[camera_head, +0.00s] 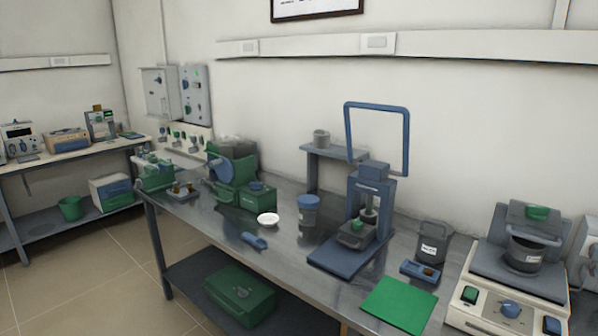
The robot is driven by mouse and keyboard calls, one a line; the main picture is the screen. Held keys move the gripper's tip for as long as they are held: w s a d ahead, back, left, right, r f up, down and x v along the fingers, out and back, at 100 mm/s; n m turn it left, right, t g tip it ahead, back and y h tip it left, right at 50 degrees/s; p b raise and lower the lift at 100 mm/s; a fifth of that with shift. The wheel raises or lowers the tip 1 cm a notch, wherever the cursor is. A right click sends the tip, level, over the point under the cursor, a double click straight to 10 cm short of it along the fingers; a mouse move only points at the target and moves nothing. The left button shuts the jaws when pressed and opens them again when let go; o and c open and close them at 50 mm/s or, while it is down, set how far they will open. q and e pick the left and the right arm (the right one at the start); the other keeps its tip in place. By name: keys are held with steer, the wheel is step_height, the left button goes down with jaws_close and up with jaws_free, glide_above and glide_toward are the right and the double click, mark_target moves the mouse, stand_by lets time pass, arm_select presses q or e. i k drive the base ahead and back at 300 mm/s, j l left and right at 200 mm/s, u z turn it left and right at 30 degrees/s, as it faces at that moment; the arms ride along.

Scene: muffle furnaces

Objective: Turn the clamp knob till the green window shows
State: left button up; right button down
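I cannot single out the clamp knob or a green window with certainty at this size. A green machine with a blue round wheel (224,169) stands at the back left of the long metal bench. A pale device at the front right carries a blue knob (510,309), with a green square (470,294) to its left and a blue square (552,325) to its right. A blue press (374,178) with a tall frame stands mid-bench. Neither of my grippers is in view.
On the bench (290,238) are a white dish (268,219), a blue-lidded jar (308,211), a grey container (432,242) and a green mat (399,304). A green case (240,292) lies on the lower shelf. Tan floor (95,272) is clear at left.

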mark_target(538, 214)
steer(key=z, duration=1.3)
